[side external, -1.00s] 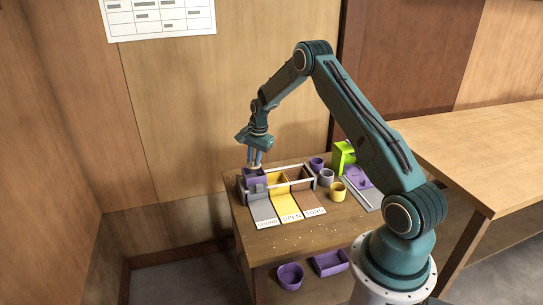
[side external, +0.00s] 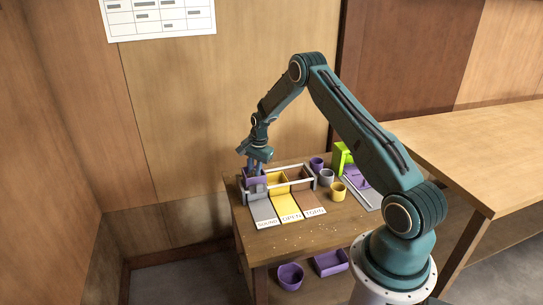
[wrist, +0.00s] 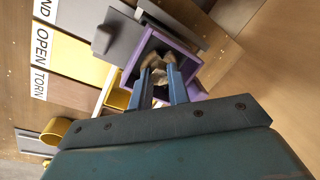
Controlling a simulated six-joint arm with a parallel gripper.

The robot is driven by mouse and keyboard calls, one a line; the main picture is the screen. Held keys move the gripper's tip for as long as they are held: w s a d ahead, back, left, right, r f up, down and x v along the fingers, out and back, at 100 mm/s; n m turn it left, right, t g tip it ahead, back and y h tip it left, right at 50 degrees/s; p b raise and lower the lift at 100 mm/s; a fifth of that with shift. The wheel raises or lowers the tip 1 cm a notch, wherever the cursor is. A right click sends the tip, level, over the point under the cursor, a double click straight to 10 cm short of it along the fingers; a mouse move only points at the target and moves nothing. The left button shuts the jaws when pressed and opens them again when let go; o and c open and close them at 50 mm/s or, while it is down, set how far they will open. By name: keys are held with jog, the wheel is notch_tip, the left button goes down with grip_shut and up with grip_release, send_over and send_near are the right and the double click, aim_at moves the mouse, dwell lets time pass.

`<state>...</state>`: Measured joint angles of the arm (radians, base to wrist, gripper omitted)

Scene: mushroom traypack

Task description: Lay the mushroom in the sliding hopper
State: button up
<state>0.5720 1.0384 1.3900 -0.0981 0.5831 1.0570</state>
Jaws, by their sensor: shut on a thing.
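The sliding hopper is a purple open box (side external: 252,183) at the left end of the rack, above the grey SOUND chute. In the wrist view, its purple rim (wrist: 188,58) surrounds my fingertips. My gripper (side external: 256,168) points down into the hopper. In the wrist view, my gripper (wrist: 160,76) is shut on a pale tan-brown mushroom (wrist: 157,60) inside the box opening. Whether the mushroom touches the hopper floor I cannot tell. The mushroom is hidden in the side view.
A yellow OPEN chute (side external: 282,200) and a brown TORN chute (side external: 304,195) lie beside the grey one. Purple, grey and yellow cups (side external: 338,192) stand to the right, near a bright green block (side external: 343,155). A purple bowl (side external: 290,276) and purple tray (side external: 330,263) sit lower down.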

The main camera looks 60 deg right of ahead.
jog(key=shift+f, duration=0.15)
jog(key=o, duration=0.7)
notch_tip(320, 180, up, 12)
jog(key=s, duration=0.1)
jog(key=shift+s, duration=0.4)
jog(key=shift+a+r, duration=0.1)
jog(key=shift+r, duration=0.1)
dwell(0.3)
